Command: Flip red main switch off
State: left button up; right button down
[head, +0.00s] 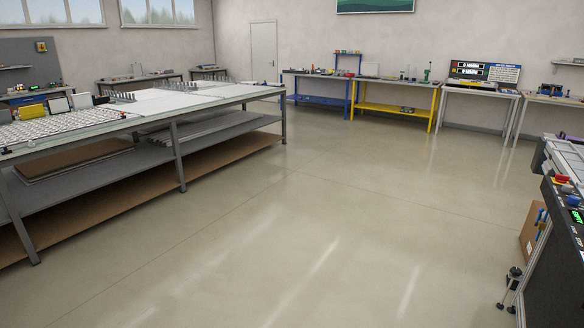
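A small yellow plate with a red part (41,47) is mounted on the grey wall panel at the far left; it is too small to tell its position. A red knob or button (561,179) sits on the dark control panel (566,212) of a machine at the right edge, near a green lit display (576,216). I cannot tell which of these is the main switch, or whether it is on or off. Neither of my grippers is in view.
A long grey workbench (172,103) with lower shelves fills the left. A blue bench (318,99), a yellow bench (393,108) and white tables stand along the back wall. A cardboard box (530,232) and a machine leg are at the right. The middle floor (330,220) is clear.

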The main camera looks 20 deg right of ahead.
aim_at(561, 179)
jog(key=i+l+z, duration=0.25)
jog(key=z, duration=0.15)
jog(key=i+l+z, duration=0.1)
jog(key=i+z, duration=0.75)
jog(key=i+j+z, duration=0.1)
jog(key=i+z, duration=0.6)
jog(key=i, duration=0.25)
jog(key=i+z, duration=0.25)
jog(key=i, duration=0.25)
jog(key=i+j+z, duration=0.25)
jog(key=i, duration=0.2)
